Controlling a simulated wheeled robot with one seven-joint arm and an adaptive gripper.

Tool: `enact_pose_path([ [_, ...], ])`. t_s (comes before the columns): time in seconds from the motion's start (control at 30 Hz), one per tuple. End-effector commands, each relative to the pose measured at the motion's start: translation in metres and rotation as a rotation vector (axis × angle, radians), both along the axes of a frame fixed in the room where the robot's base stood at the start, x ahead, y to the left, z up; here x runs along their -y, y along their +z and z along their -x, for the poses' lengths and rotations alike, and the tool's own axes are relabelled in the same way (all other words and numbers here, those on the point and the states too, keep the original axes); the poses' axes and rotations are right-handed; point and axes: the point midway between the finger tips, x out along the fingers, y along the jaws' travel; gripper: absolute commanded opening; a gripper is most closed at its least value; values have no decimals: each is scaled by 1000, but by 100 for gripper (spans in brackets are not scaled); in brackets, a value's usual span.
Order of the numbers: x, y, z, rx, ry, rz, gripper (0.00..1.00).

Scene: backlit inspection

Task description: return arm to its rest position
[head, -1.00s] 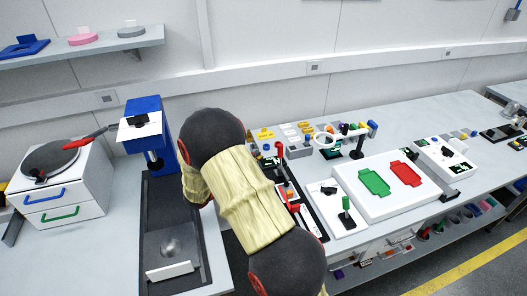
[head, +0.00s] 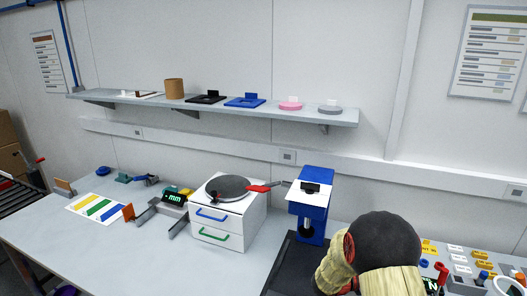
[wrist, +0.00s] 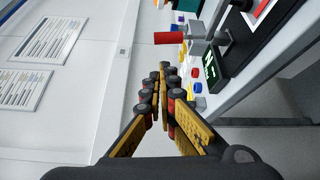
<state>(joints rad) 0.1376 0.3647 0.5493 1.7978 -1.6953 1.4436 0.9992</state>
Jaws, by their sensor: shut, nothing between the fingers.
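My gripper (wrist: 163,72) shows in the wrist view with its yellow and black fingers closed together at the tips and nothing between them. It points out over the bench, with the wall on the left of that view and bench items on the right. In the head view only part of my arm shows, at the bottom right; my gripper is out of that picture.
A red-handled device (wrist: 183,38) is close to the fingertips in the wrist view. In the head view, a blue press (head: 313,215) stands left of my arm, beside a white drawer unit (head: 228,222) with a dark round plate. A wall shelf (head: 215,106) runs behind. The bench front left (head: 110,250) is clear.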

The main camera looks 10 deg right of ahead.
Motion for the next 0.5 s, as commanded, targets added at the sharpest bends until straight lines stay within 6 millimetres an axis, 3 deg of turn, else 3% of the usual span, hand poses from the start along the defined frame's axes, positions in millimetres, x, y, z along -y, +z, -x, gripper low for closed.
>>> enact_pose_path([
  [0.1, -2, -19, 12, -118, -27, -65, 0],
  [0.27, -19, -61, 73, -308, -149, -263, 0],
  [0.37, -40, -65, 110, -357, -219, -411, 0],
  [0.5, -85, -56, 151, -351, -275, -646, 0],
])
